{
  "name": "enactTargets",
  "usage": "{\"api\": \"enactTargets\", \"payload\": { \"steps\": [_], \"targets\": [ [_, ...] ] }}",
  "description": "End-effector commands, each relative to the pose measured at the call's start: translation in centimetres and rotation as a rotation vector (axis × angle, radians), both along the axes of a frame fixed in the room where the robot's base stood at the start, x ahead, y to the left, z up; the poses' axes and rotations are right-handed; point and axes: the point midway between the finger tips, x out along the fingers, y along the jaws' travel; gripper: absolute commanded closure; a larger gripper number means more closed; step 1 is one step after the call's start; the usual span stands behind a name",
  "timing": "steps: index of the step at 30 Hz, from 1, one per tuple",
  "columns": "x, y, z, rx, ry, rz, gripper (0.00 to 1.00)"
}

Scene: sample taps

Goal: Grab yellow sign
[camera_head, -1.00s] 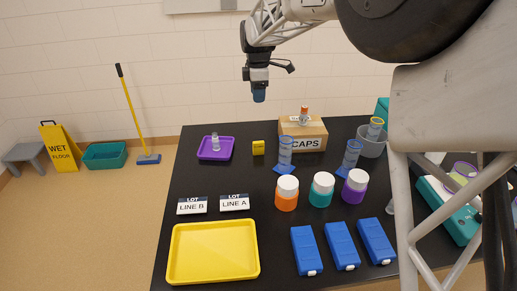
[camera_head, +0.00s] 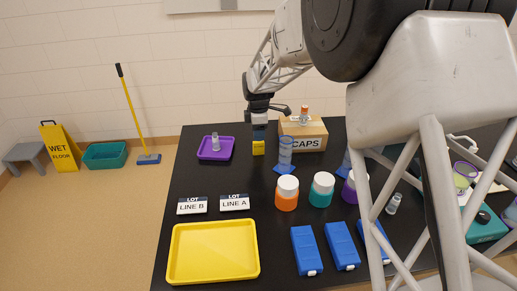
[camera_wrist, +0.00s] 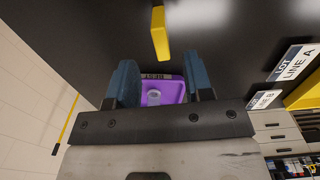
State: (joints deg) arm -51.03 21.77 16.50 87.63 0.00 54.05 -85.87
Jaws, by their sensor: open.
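The small yellow sign (camera_head: 258,149) stands on the black table, left of the CAPS box. It shows in the wrist view (camera_wrist: 160,33) as a narrow upright yellow block at the top middle, beyond the fingertips. My gripper (camera_head: 260,132) is right above the sign in the head view and covers its upper edge there. In the wrist view my gripper (camera_wrist: 160,82) has its two blue fingers apart with nothing held between them. The sign is outside the fingers in that view. A larger yellow WET FLOOR sign (camera_head: 62,146) stands on the floor at the far left.
A purple tray (camera_head: 204,154) with a small vial is just left of the sign. The CAPS box (camera_head: 309,143) and a blue-based cylinder (camera_head: 285,150) are to its right. Line cards (camera_head: 234,203), jars (camera_head: 287,198) and a yellow tray (camera_head: 176,270) are nearer. Table between sign and cards is clear.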

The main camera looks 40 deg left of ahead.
Motion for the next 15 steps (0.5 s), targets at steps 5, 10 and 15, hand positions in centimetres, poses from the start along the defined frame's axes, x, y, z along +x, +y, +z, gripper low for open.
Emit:
{"api": "enactTargets", "payload": {
  "steps": [5,10,15],
  "targets": [
    [0.0,0.0,-1.5,-0.001,0.001,0.0,0.53],
    [0.0,0.0,-2.1,0.0,0.0,0.0,0.53],
    [0.0,0.0,-2.1,0.0,0.0,0.0,0.53]
  ]
}}
